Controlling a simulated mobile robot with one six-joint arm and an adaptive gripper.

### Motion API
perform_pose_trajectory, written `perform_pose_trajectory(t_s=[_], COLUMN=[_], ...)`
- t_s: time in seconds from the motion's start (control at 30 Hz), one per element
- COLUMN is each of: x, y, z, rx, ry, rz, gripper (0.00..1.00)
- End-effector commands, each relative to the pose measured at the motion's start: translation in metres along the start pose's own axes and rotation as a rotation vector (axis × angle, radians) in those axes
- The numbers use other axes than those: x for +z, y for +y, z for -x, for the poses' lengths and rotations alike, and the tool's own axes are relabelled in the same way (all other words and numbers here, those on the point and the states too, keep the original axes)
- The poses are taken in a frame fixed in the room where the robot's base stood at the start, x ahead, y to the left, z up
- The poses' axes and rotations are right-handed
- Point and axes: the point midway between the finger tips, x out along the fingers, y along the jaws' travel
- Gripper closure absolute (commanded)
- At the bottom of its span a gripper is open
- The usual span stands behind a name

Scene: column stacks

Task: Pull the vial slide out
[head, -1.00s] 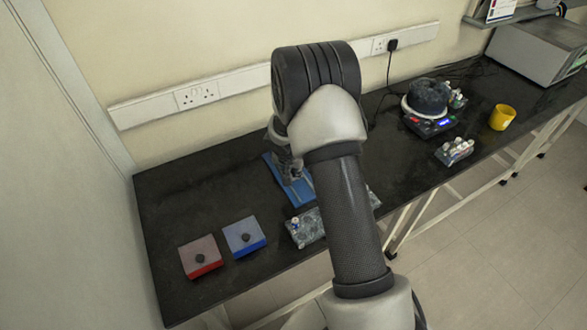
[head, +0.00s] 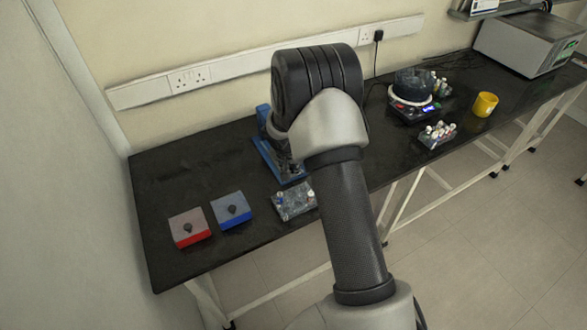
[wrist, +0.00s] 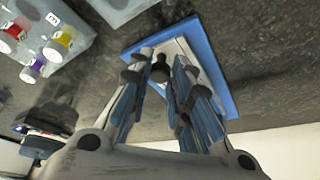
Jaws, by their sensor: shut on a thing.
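A blue-edged piece with a pale top and a dark round knob, which I take for the vial slide (wrist: 222,75), lies under my gripper (wrist: 160,62) in the wrist view. My fingers are shut around the knob (wrist: 160,72), which shows between the fingertips. In the head view a blue base (head: 265,160) with a blue upright (head: 263,116) stands behind my wrist. My gripper (head: 290,168) is mostly hidden there by my arm. I cannot tell how far the slide is out.
A clear rack (head: 293,203) stands in front of the blue base. A red box (head: 190,228) and a blue box (head: 231,210), both knobbed, sit left. A vial rack (head: 438,134), a round device (head: 412,90) and a yellow cup (head: 485,104) are right. The bench's left back is clear.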

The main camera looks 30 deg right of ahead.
Motion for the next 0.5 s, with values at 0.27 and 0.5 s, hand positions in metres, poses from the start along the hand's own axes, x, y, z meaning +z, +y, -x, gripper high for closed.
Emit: perform_pose_trajectory(t_s=[0.27,0.5], x=[0.0013,0.0013], y=[0.0037,0.0037], z=[0.0002,0.0000], rx=[0.012,0.011], ry=[-0.007,-0.007], rz=[0.000,-0.001], gripper=[1.00,0.71])
